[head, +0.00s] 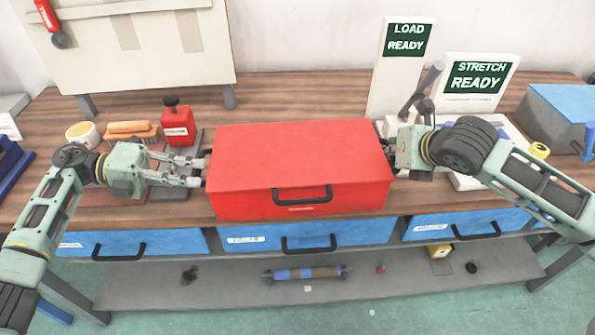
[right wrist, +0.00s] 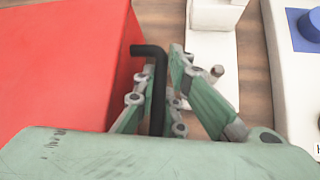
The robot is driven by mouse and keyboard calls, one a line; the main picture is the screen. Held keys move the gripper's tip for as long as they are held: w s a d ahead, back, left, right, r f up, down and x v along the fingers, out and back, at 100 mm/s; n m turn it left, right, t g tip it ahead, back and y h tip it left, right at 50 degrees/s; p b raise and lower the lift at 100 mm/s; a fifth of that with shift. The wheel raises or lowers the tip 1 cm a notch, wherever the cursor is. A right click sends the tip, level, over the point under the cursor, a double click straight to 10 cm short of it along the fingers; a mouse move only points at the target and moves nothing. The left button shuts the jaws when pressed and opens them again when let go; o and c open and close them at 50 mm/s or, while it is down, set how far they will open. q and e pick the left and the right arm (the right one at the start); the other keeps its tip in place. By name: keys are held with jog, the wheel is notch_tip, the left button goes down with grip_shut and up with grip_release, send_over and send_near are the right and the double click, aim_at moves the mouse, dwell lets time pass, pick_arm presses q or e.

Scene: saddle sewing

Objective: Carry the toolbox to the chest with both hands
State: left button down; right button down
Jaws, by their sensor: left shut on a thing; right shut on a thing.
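The red toolbox (head: 300,155) sits level over the wooden workbench, with a dark handle on its front face. Its red side also shows in the right wrist view (right wrist: 60,60). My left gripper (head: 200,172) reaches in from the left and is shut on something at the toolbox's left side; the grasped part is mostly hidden. My right gripper (right wrist: 160,85) is shut around the toolbox's black side handle (right wrist: 158,105). In the head view my right gripper (head: 393,153) meets the toolbox's right side. I cannot tell whether the toolbox touches the bench. No chest is clearly identifiable.
A "LOAD READY" sign (head: 408,40) and a "STRETCH READY" sign (head: 480,78) stand behind my right arm. Blue drawers (head: 330,235) run under the bench edge, above a grey lower shelf (head: 220,300).

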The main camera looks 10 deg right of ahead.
jog(key=shift+w+r+p, duration=0.1)
jog(key=shift+r+p, duration=2)
jog(key=shift+r, duration=0.4)
jog(key=shift+d, duration=0.1)
